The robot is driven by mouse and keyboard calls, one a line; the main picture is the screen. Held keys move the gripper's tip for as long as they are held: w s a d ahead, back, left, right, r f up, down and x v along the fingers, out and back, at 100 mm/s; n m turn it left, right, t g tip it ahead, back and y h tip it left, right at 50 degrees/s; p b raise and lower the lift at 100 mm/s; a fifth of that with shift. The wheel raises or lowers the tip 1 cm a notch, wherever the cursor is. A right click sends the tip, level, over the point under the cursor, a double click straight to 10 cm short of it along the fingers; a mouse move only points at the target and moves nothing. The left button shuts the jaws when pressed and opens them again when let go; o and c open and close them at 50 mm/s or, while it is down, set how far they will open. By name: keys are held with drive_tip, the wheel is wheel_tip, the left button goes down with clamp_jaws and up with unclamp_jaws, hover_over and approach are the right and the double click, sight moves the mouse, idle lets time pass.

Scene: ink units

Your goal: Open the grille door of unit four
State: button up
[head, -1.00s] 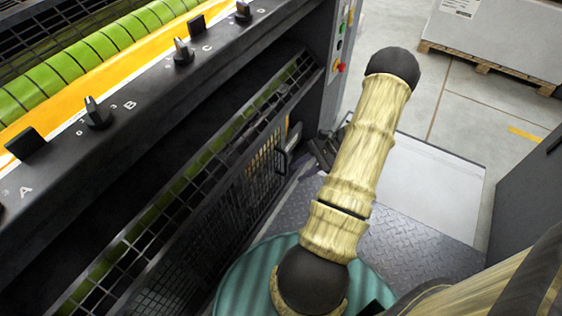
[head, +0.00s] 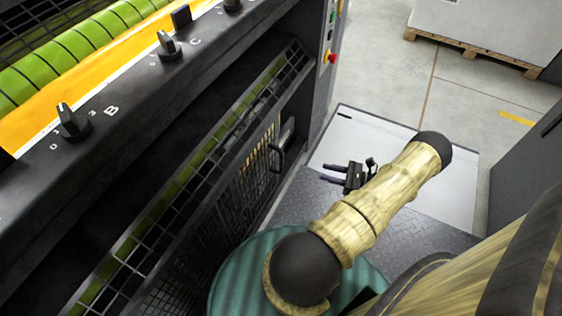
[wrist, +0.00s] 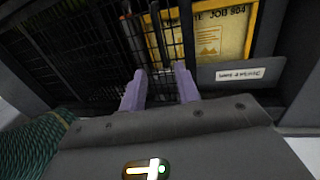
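The dark grille door (head: 222,203) stands along the lower side of the printing unit in the head view. Its handle (head: 277,158) is a dark bar near the far end and looks free. My gripper (head: 327,173) is to the right of the handle, apart from it, with its two fingers pointing left towards the door. The fingers (wrist: 160,90) show purple and spread apart in the wrist view, with nothing between them. Beyond them is grille mesh (wrist: 165,35) with a yellow sheet behind it. No unit number is readable.
A control ledge (head: 120,95) with knobs runs above the door. A column with a red button (head: 332,57) stands at its far end. A pale floor plate (head: 400,170) lies beyond my gripper. A grey cabinet (head: 530,150) is at right, a pallet (head: 475,50) at the back.

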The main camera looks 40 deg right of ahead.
sight(281, 162)
drive_tip(key=b+x, duration=0.3)
drive_tip(key=x, duration=1.4)
clamp_jaws()
